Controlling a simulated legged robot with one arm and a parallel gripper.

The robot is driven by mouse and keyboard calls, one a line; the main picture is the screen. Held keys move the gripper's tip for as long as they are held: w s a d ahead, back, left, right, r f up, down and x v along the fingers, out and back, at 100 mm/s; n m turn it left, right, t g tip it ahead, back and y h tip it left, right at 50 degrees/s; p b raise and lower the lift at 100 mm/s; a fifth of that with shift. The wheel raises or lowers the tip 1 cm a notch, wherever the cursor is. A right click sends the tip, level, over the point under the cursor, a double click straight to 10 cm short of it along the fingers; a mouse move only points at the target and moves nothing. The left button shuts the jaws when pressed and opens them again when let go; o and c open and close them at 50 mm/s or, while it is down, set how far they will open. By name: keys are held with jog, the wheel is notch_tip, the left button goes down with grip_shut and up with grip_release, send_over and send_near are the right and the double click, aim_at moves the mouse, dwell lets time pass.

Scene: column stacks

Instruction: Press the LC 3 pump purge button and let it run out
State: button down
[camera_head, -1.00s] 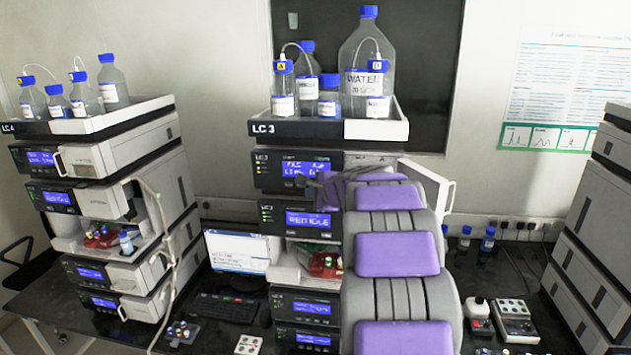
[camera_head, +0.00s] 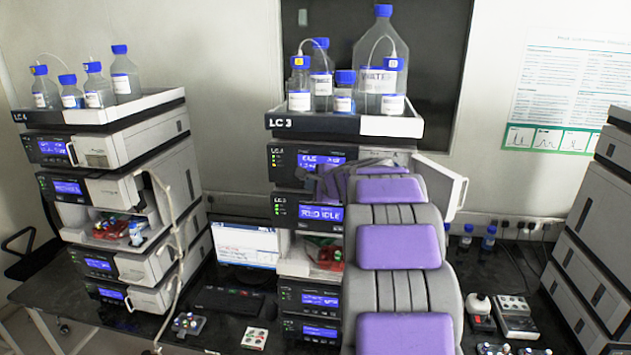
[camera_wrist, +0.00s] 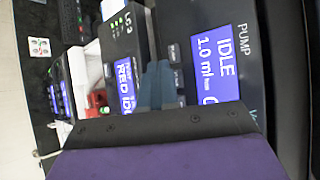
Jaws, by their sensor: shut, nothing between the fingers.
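The LC 3 stack (camera_head: 309,125) stands in the middle of the head view, with its pump module (camera_head: 284,175) at the top under the bottle tray. The pump's blue display (camera_wrist: 217,70) reads IDLE and 1.0 ml in the wrist view, which is turned sideways. A column of small dark buttons (camera_wrist: 174,53) lies beside that display. My gripper (camera_wrist: 158,88) is shut and empty, its fingers over the panel next to the buttons. In the head view my gripper (camera_head: 322,182) is at the pump's front, below its display. The fingers partly hide the buttons, and contact cannot be told.
The module below shows RED IDLE on its display (camera_head: 322,213). Solvent bottles (camera_head: 344,95) stand in the tray above. An open white door (camera_head: 452,188) is right of my arm. The LC 4 stack (camera_head: 100,150) with a hanging tube is at the left.

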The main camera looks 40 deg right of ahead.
jog(key=shift+w+d+p, duration=0.1)
jog(key=shift+d+p, duration=0.45)
jog(key=shift+d, duration=0.75)
dwell(0.5)
dwell(0.5)
jog(key=shift+s+a+r, duration=0.1)
jog(key=shift+s+a, duration=0.05)
jog(key=shift+a, duration=0.4)
jog(key=shift+s+a+r, duration=0.1)
jog(key=shift+a, duration=0.4)
jog(key=shift+f, duration=0.1)
